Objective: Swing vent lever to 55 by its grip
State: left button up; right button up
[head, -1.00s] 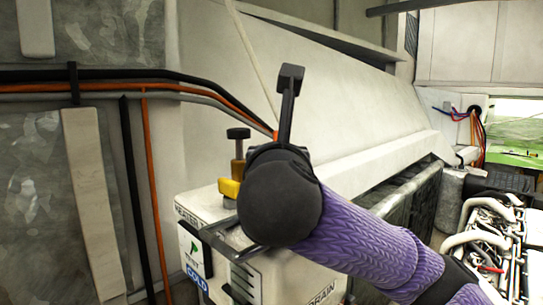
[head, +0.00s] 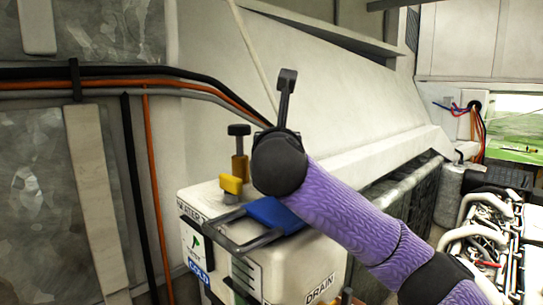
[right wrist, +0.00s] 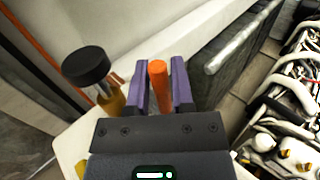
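In the right wrist view, an orange cylindrical grip (right wrist: 159,84), which looks like the vent lever's, stands between the two purple fingers of my right gripper (right wrist: 159,88). Narrow gaps seem to show beside it, so the fingers look open around it. In the head view, my right arm comes in from the lower right, and its dark wrist hides the fingers and the grip. The white box (head: 318,262) below carries labels reading COLD and DRAIN. The lever's scale and its reading cannot be made out. My left gripper is not in view.
A black knob on a brass stem (head: 239,131) stands close left of my right gripper; it also shows in the right wrist view (right wrist: 86,66). A yellow part (head: 230,184), a blue pad (head: 274,214) and a dark bar frame lie nearby. Pipes and cables (head: 490,245) fill the right.

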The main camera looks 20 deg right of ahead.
grip_shut()
